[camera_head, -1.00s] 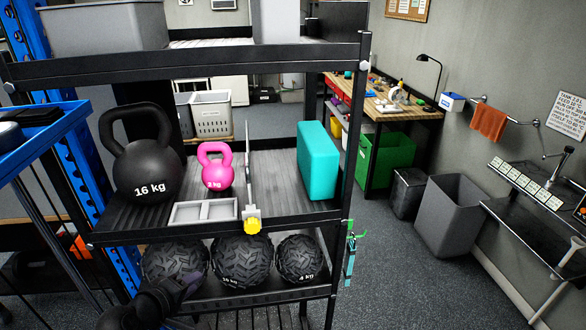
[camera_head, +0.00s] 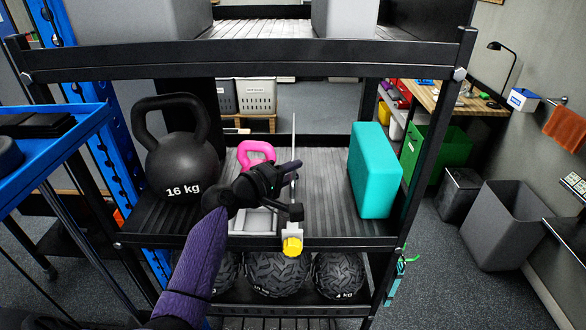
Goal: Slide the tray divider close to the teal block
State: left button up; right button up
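The divider (camera_head: 294,137) is a thin pale plate seen nearly edge-on on the middle shelf, with a yellow knob (camera_head: 292,246) at its front foot. The teal block (camera_head: 375,172) stands upright to its right, with a clear gap between them. My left gripper (camera_head: 297,190) reaches in from the lower left over the shelf, its fingers apart and pointing right. It overlaps the middle of the divider and hides part of it. I cannot tell whether it touches the divider. My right gripper is out of view.
A black 16 kg kettlebell (camera_head: 178,155) stands at the shelf's left. A pink kettlebell (camera_head: 256,150) and a pale shallow tray (camera_head: 250,222) are partly hidden behind my arm. Shelf posts and the board above bound the space. Bare shelf (camera_head: 328,190) lies between divider and block.

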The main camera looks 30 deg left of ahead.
pick_arm(q)
jog(key=shift+w+d, duration=0.1)
jog(key=shift+w, duration=0.1)
grip_shut()
jog(key=shift+f, duration=0.1)
dwell(1.3)
